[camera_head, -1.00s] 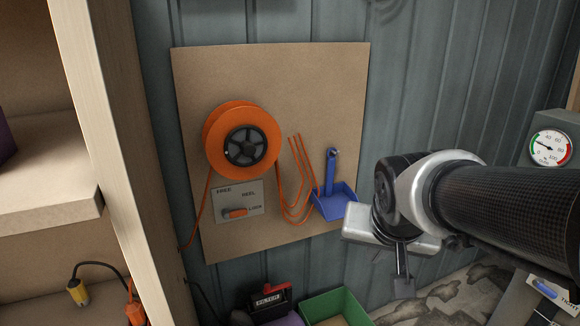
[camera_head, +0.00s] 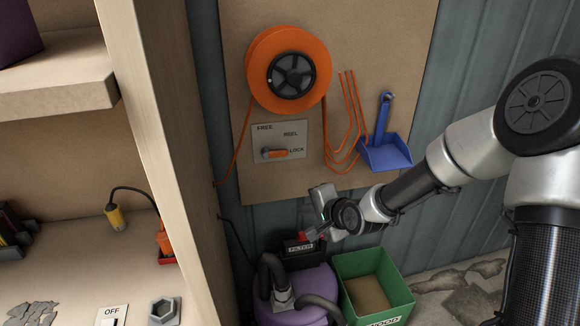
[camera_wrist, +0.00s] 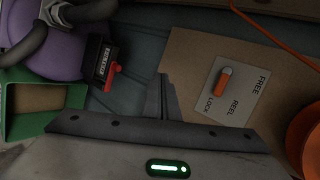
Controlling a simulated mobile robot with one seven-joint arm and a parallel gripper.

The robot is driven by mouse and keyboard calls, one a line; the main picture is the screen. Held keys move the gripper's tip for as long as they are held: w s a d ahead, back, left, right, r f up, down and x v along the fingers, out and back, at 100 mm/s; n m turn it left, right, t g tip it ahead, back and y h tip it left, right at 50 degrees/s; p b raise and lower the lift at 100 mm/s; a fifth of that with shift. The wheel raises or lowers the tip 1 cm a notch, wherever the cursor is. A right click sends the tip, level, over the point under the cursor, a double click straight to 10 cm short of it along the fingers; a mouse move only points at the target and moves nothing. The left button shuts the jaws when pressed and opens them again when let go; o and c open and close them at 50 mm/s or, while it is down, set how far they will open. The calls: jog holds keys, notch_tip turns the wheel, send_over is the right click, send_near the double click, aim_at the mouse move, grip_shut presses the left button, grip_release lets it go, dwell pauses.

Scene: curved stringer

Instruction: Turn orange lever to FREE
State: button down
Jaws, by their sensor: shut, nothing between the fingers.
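The orange lever (camera_head: 277,154) sits on a grey plate (camera_head: 293,135) marked FREE, REEL and LOCK, on a brown board. Its orange end points right, toward LOCK. The orange reel (camera_head: 263,84) is mounted just above the plate. My gripper (camera_head: 312,234) is below and right of the plate, apart from the lever. The lever also shows in the wrist view (camera_wrist: 223,79), right of my gripper (camera_wrist: 163,80), whose fingers are together and empty.
A blue dustpan (camera_head: 386,153) and orange cord loops hang right of the plate. Below stand a purple vacuum (camera_head: 304,288), a FILTER box (camera_head: 300,250) with a red part and a green crate (camera_head: 352,268). A wooden shelf post (camera_head: 158,150) is at left.

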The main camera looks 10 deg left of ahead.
aim_at(275, 153)
jog(key=w+a+f+m+t+y+b, duration=0.2)
jog(key=a+f+m+t+y+b, duration=0.15)
jog(key=a+m, duration=0.45)
jog(key=w+m+t, duration=0.1)
jog(key=m+t, duration=0.1)
jog(key=m, duration=0.2)
jog(key=w+d+m+t+h+b, duration=0.1)
jog(key=w+m+t, duration=0.1)
jog(key=m, duration=0.3)
jog(key=w+d+m+t+h+b, duration=0.1)
jog(key=m+t, duration=0.2)
jog(key=m, duration=0.1)
jog(key=shift+w+d+f+m+t, duration=0.25)
jog(key=shift+m, duration=0.15)
jog(key=shift+w, duration=0.1)
jog(key=x, duration=1)
jog(key=shift+b, duration=0.35)
jog(key=shift+r+p, duration=0.3)
jog(key=shift+r, duration=1.75)
